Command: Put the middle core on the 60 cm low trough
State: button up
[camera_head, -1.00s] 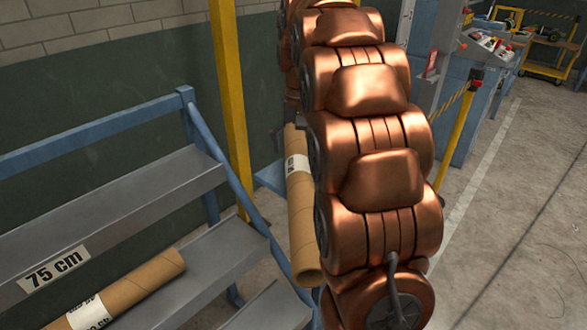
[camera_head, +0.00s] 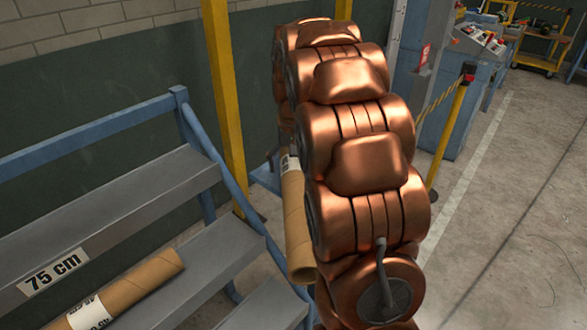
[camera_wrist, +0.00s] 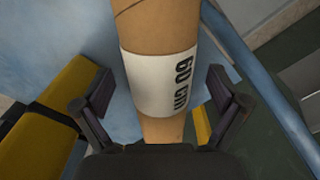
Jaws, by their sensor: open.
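A brown cardboard core (camera_head: 298,225) with a white label shows in the head view left of my arm, its near end open and its far part hidden. In the wrist view a core (camera_wrist: 160,25) has a white band reading "60 CM" and lies between the fingers of my gripper (camera_wrist: 158,92). The fingers are open, with gaps at both sides of the core. A blue surface shows behind it; I cannot tell whether the core rests on it. Another core (camera_head: 125,288) with a white label lies on the grey stepped rack (camera_head: 110,205). No trough marked 60 cm is readable.
The rack has blue rails and a "75 cm" sign (camera_head: 54,271). A yellow post (camera_head: 222,100) stands behind it by the wall. A barrier post (camera_head: 450,130) and blue machine stand at the right. The floor at the right is open.

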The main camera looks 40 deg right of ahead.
jog(key=shift+f, duration=0.55)
grip_shut()
dwell(0.5)
